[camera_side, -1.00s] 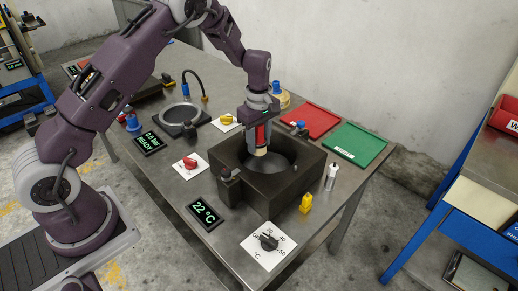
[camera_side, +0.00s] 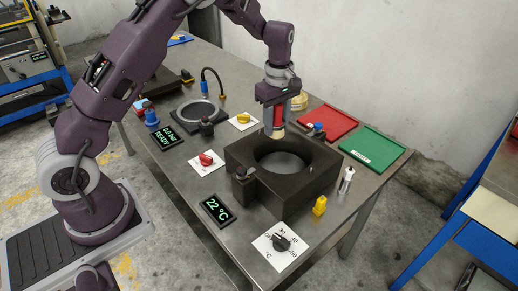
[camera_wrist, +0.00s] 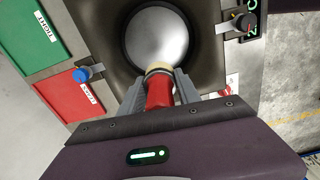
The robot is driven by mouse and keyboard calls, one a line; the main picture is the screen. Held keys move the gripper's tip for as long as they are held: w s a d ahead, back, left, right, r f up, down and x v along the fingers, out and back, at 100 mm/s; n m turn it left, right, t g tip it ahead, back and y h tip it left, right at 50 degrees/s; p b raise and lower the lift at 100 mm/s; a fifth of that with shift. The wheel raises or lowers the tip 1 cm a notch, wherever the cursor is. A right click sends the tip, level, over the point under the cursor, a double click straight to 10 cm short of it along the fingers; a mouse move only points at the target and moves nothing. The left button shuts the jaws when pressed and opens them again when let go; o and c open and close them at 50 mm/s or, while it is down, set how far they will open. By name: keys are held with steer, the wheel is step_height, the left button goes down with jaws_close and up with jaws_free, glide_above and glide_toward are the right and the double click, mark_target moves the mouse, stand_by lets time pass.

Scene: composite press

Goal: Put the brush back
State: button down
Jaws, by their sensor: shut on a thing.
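My gripper (camera_side: 275,120) is shut on the brush (camera_side: 278,117), which has a red handle and a pale tip pointing down. It holds the brush above the back edge of the round cavity in the dark mould block (camera_side: 270,197), apart from it as far as I can tell. In the wrist view my gripper (camera_wrist: 160,88) has its fingers on both sides of the brush (camera_wrist: 159,97). The brush's pale end shows in front of the shiny grey cavity. A pale yellow round thing (camera_side: 299,102) stands on the table behind the gripper, partly hidden by it.
A red tray (camera_side: 327,122) and a green tray (camera_side: 375,150) lie right of the block. Clamps stand on the block's edges, one with a blue knob (camera_side: 318,127). A white tube (camera_side: 346,180), a yellow piece (camera_side: 320,206) and a black dial (camera_side: 281,242) are near the front.

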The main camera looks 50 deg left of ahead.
steer(key=shift+a+r, duration=0.3)
steer(key=shift+r, duration=0.35)
steer(key=shift+a+r, duration=0.25)
steer(key=shift+r, duration=0.35)
steer(key=a, duration=1.3)
steer(key=shift+n, duration=0.4)
steer(key=f, duration=1.5)
steer(key=shift+s+a+f, duration=0.1)
steer(key=shift+a+f, duration=0.05)
steer(key=shift+a, duration=0.1)
steer(key=c, duration=0.9)
jaws_free()
steer(key=shift+f, duration=0.1)
steer(key=shift+o, duration=0.2)
